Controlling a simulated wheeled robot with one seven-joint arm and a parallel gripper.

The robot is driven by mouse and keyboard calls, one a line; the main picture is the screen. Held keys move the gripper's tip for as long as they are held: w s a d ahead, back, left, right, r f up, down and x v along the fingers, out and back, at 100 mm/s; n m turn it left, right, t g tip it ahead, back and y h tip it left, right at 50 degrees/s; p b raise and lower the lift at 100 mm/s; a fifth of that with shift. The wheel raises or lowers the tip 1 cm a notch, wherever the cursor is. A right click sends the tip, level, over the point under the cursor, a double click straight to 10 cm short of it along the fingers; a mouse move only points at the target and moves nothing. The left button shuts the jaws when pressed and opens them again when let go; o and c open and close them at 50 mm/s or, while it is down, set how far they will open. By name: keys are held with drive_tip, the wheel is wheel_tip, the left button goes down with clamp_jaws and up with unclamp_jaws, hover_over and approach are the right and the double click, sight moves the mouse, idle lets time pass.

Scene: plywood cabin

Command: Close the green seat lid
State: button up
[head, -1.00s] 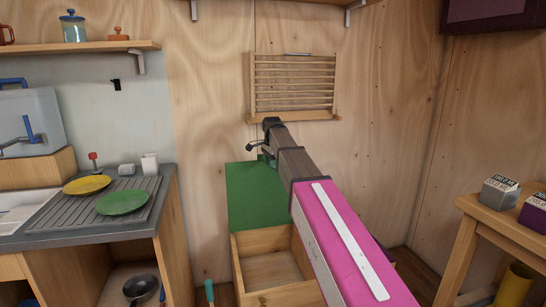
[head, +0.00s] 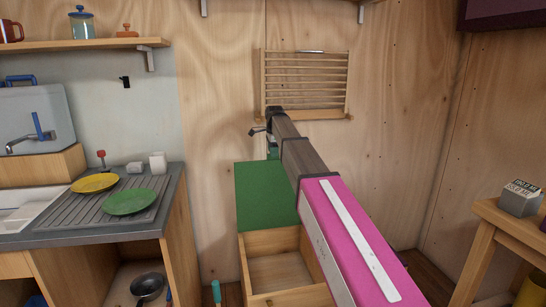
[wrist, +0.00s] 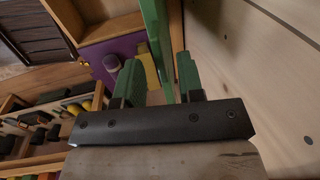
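The green seat lid (head: 265,195) stands raised against the plywood wall, behind the open wooden seat box (head: 275,270). The box's inside looks empty. My gripper (head: 270,148) is at the lid's top edge in the head view, largely hidden by my own arm. In the wrist view, my gripper (wrist: 159,78) has its two green-tipped fingers apart. The lid (wrist: 157,35) shows edge-on as a thin green strip between them. The strip is nearer the right finger; I cannot tell whether they touch.
A counter with a yellow plate (head: 96,183) and a green plate (head: 129,201) stands left of the box. A slatted wooden rack (head: 305,82) hangs on the wall above the lid. A wooden table (head: 492,215) stands at the right.

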drive_tip(key=shift+w+f, duration=0.2)
drive_tip(key=shift+f, duration=1.15)
